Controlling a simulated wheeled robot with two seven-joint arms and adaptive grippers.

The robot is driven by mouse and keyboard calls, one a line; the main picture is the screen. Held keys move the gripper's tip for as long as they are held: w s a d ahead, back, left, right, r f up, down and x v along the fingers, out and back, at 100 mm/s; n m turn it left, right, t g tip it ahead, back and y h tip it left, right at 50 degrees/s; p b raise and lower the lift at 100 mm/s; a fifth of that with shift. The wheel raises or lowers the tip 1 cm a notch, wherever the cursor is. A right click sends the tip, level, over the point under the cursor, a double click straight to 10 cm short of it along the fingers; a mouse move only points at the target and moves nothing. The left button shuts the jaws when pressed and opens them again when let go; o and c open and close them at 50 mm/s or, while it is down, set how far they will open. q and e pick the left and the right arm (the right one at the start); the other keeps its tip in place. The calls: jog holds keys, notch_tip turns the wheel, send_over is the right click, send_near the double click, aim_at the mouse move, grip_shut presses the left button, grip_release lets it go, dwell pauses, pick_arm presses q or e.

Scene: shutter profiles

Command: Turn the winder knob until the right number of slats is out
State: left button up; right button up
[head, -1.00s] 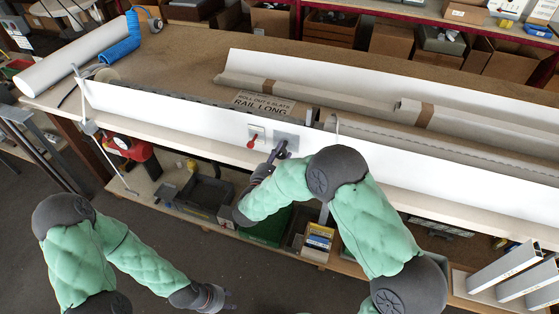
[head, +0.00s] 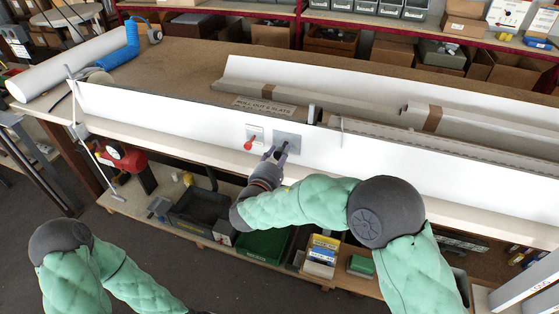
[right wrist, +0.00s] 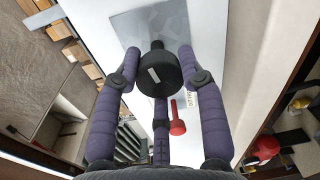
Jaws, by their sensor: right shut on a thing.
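The winder knob (right wrist: 160,72) is a black round knob with a pale mark on its face, on a grey plate (head: 294,141) on the long white panel. My right gripper (head: 278,153) is at the plate, and its purple fingers are shut around the knob in the right wrist view. In the head view the gripper largely hides the knob. A red lever (head: 248,144) sits on a small white plate left of the knob. A sign (head: 264,105) about rolling out slats stands behind the panel, its lower line partly hidden. My left gripper is out of view.
The white panel (head: 390,161) runs along the bench front. Long wrapped profiles (head: 340,103) lie behind it. A white roll (head: 60,66) and blue sleeve (head: 130,45) are at the back left. Bins (head: 200,207) and boxes fill the shelf below.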

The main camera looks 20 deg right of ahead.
jog(key=shift+a+f+m+y, duration=0.1)
jog(key=shift+f+m+y, duration=0.05)
jog(key=shift+m, duration=0.7)
jog(key=shift+f+m+y, duration=0.1)
jog(key=shift+m+y, duration=0.05)
jog(key=shift+m, duration=0.7)
jog(key=o, duration=1.1)
jog(key=shift+o, duration=0.2)
jog(key=shift+r, duration=0.1)
jog(key=shift+r, duration=0.1)
jog(key=f+v, duration=0.1)
jog(key=v, duration=1.1)
jog(key=shift+r, duration=0.3)
